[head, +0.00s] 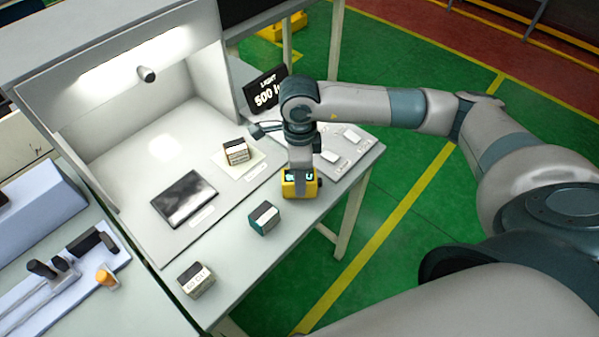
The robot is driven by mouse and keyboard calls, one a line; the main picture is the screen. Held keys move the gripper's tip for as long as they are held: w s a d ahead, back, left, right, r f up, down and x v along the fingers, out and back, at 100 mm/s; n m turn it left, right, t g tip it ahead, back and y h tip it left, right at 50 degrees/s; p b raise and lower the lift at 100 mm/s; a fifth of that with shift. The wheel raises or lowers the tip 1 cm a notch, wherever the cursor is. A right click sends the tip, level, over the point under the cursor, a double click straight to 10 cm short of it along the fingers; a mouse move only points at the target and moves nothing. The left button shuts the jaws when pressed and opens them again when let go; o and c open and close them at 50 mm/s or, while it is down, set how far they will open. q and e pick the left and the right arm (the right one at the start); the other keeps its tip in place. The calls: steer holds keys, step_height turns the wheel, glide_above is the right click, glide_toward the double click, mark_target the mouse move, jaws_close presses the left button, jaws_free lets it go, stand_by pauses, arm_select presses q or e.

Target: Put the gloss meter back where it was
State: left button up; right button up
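A yellow box-shaped meter (312,190) with a lit display stands near the right part of the bench's front edge. My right gripper (301,183) points down right at it and hides the middle of its display; I cannot tell whether the fingers are closed on it. A pale box with a dark top and lettering like "60 GU" (197,281) stands at the bench's front left. A teal box with a black and white top (264,218) stands between them. A brown box (236,152) stands on a cream pad inside the light booth. My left gripper is not in view.
A dark glossy panel (184,198) lies on the booth floor. A "500 lx" sign (266,93) and a board with white switches (341,146) are behind my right gripper. A blue-grey tool tray (66,277) is at the left. Bare bench lies between the front boxes.

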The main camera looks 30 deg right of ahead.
steer(key=shift+f, duration=0.2)
steer(key=shift+f, duration=0.1)
steer(key=o, duration=1.3)
steer(key=shift+o, duration=0.2)
steer(key=shift+r, duration=0.2)
steer(key=shift+r+b, duration=0.3)
steer(key=shift+b, duration=0.05)
step_height(320, 180, up, 10)
steer(key=b, duration=0.3)
steer(key=shift+f+b, duration=0.2)
steer(key=shift+b, duration=0.1)
steer(key=shift+r, duration=0.85)
